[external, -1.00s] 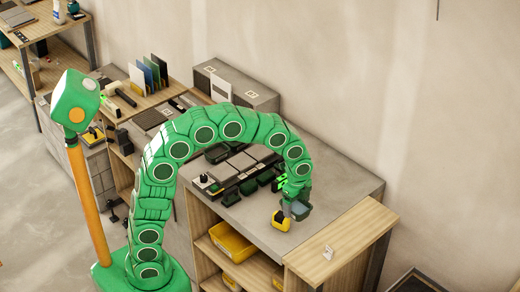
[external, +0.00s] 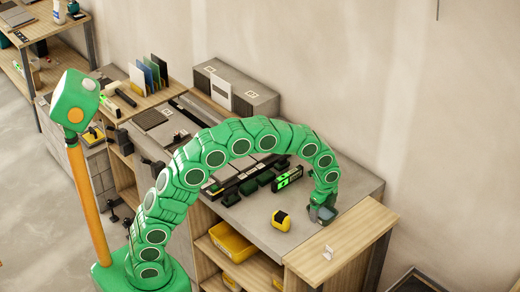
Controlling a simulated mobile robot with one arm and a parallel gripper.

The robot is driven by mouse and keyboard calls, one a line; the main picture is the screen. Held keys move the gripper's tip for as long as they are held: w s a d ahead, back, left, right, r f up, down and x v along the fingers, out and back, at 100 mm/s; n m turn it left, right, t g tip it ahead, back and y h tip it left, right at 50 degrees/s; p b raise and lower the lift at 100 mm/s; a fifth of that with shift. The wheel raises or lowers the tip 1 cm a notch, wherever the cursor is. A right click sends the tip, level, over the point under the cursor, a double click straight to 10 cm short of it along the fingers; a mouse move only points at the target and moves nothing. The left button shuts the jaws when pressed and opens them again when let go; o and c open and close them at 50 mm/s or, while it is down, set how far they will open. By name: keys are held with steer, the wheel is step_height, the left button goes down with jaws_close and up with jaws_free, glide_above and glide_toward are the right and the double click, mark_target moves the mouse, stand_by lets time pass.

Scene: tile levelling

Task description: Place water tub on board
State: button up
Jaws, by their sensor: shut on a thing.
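My gripper (external: 323,207) is at the right end of the worktop, at the end of my green arm. It is shut on the water tub (external: 326,214), a small blue-grey tub partly hidden by the gripper. The wooden board (external: 352,240) lies at the right end of the bench, with a small white label (external: 328,252) on it. The tub is close to the board's back left edge. Whether it touches any surface, I cannot tell.
A yellow and black block-like tool (external: 281,221) stands on the grey worktop (external: 245,222), left of the gripper. A device with a green display (external: 288,178) and a row of dark blocks lie behind. A yellow bin (external: 232,243) sits on the shelf below.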

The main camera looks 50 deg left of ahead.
mark_target(328, 216)
steer(key=shift+w+d+f, duration=0.25)
steer(key=shift+w+f, duration=0.4)
steer(key=shift+f, duration=0.2)
steer(key=shift+w+d+f, duration=0.25)
steer(key=shift+w+f, duration=0.35)
steer(key=shift+f, duration=1.65)
steer(key=shift+f, duration=0.1)
steer(key=o, duration=1.2)
